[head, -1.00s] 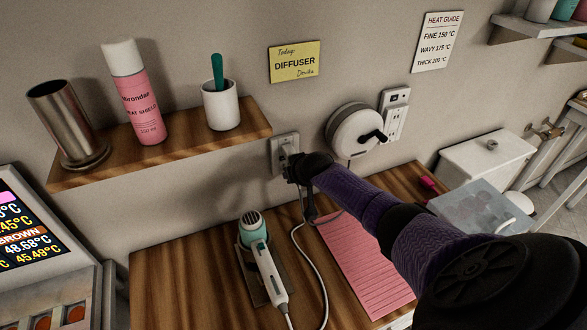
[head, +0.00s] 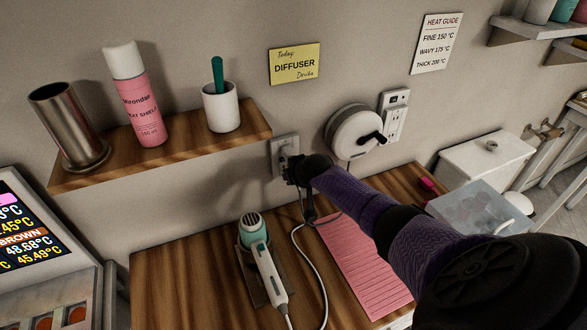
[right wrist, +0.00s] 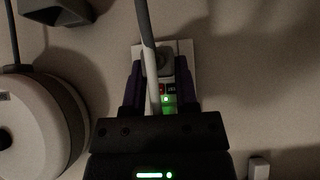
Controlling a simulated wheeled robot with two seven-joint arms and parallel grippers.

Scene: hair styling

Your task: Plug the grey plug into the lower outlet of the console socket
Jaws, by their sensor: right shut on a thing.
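The console socket (head: 276,153) is a pale plate on the wall just below the right end of the shelf. Its plate (right wrist: 187,50) also shows behind the fingers in the right wrist view. My right gripper (head: 290,167) is at the socket, and in the right wrist view its fingers (right wrist: 157,82) are closed around the grey plug (right wrist: 165,62). The plug is right in front of the plate; I cannot tell whether its pins are in an outlet. The outlet holes are mostly hidden by the plug and gripper. My left gripper is not in view.
A white cord (head: 318,262) runs over the wooden console near the hair dryer (head: 263,262). A round cord reel (head: 353,131) and a second socket (head: 394,117) are on the wall to the right. The shelf (head: 180,150) overhangs on the left.

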